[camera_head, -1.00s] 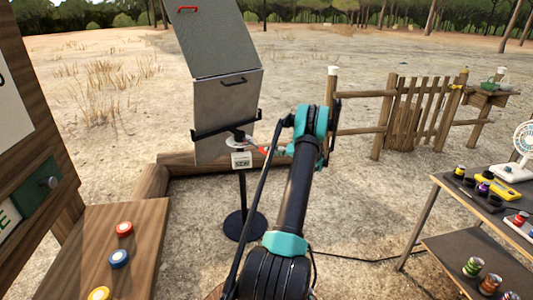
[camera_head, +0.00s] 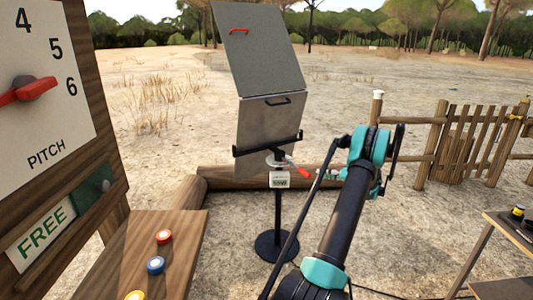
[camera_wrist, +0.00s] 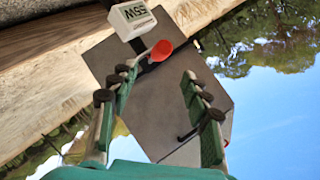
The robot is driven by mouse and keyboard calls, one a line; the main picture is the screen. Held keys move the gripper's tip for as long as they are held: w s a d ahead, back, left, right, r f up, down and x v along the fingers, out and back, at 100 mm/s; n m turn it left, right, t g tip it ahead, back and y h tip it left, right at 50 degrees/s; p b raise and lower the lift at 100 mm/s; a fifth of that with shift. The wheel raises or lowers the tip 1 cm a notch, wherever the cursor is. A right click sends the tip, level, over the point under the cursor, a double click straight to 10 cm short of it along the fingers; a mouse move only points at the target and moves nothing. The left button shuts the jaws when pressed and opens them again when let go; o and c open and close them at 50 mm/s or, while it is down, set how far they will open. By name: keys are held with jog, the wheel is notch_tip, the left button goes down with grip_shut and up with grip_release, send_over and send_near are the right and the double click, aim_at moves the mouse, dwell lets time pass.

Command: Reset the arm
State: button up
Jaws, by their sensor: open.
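My arm rises from the bottom of the head view, with its teal joint (camera_head: 370,145) right of the grey panel stand. My gripper (camera_wrist: 160,85) shows in the wrist view with its two teal fingers spread and nothing between them. The fingers point toward the grey panel (camera_wrist: 150,100) and a red-tipped lever (camera_wrist: 161,50), both beyond the gripper and apart from it as far as I can see. The fingertips are hidden in the head view.
The grey panel stand (camera_head: 277,210) has a red lever (camera_head: 297,172) and a white label box (camera_head: 279,180). A dial board (camera_head: 50,130) and a shelf with coloured discs (camera_head: 164,237) stand at left. A wooden fence (camera_head: 470,145) is behind at right, and a dark table (camera_head: 510,225) at the right edge.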

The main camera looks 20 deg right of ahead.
jog(key=s+a+r+g+h, duration=0.1)
jog(key=a+r+g, duration=0.15)
jog(key=a, duration=0.65)
jog(key=a+r+g, duration=0.1)
jog(key=a+r, duration=0.3)
jog(key=a, duration=0.4)
jog(key=s+a+r+g+h, duration=0.25)
jog(key=s+a, duration=0.65)
jog(key=a, duration=0.6)
jog(key=s+a+n+g+h, duration=0.1)
jog(key=s+a, duration=0.4)
jog(key=s, duration=0.2)
jog(key=s+a+g+h, duration=0.1)
jog(key=s+a, duration=0.3)
jog(key=s, duration=0.3)
jog(key=s+a+f+h, duration=0.1)
jog(key=s+f, duration=0.1)
jog(key=s, duration=0.6)
jog(key=s+a+f+n+h, duration=0.1)
jog(key=s+f+h, duration=0.1)
jog(key=s, duration=0.7)
jog(key=shift+f, duration=0.35)
jog(key=shift+a, duration=0.15)
jog(key=shift+c, duration=0.6)
